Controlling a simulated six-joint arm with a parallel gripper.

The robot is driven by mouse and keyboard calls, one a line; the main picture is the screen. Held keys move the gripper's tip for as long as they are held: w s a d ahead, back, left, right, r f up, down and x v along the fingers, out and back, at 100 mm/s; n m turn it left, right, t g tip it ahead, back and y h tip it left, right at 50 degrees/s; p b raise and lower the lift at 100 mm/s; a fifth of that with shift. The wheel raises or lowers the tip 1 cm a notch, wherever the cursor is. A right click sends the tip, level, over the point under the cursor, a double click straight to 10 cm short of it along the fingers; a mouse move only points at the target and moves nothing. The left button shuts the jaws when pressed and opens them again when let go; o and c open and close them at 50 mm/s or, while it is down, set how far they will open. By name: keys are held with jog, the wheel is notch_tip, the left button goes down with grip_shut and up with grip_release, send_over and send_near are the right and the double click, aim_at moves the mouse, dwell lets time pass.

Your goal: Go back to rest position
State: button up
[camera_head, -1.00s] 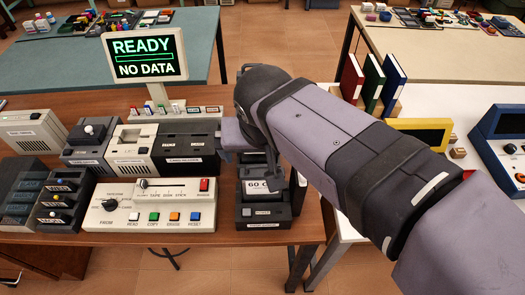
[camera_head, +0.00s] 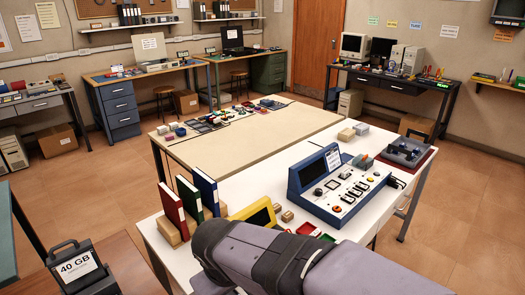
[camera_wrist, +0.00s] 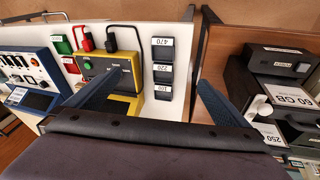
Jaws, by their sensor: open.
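My gripper (camera_wrist: 160,78) shows in the wrist view with its two blue-grey fingers spread apart and nothing between them. It is over a white tabletop (camera_wrist: 185,40) near the edge beside a brown wooden table (camera_wrist: 222,50). A yellow device (camera_wrist: 126,68) with a green button is partly hidden behind the left finger. In the head view only my arm's links show, at bottom centre; the gripper's fingers are hidden or out of frame there.
A blue console (camera_head: 345,190), red book (camera_head: 172,213), green book (camera_head: 190,199) and blue book (camera_head: 206,190) stand on the white table. A black 40 GB drive (camera_head: 78,268) is at lower left. In the wrist view, dark labelled blocks (camera_wrist: 163,72) lie by the yellow device.

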jog(key=s+d+f+m+g, duration=0.1)
jog(key=s+d+f+m, duration=0.1)
jog(key=d, duration=0.5)
jog(key=s+d+f+m+g+p, duration=0.1)
jog(key=s+d+f+m, duration=0.2)
jog(key=d, duration=0.4)
jog(key=s+d+f+m+g+p, duration=0.1)
jog(key=s+d+f+m, duration=0.1)
jog(key=d, duration=0.5)
jog(key=shift+s+d+f+g, duration=0.3)
jog(key=shift+s+f, duration=0.25)
jog(key=shift+s, duration=0.45)
jog(key=shift+c, duration=0.3)
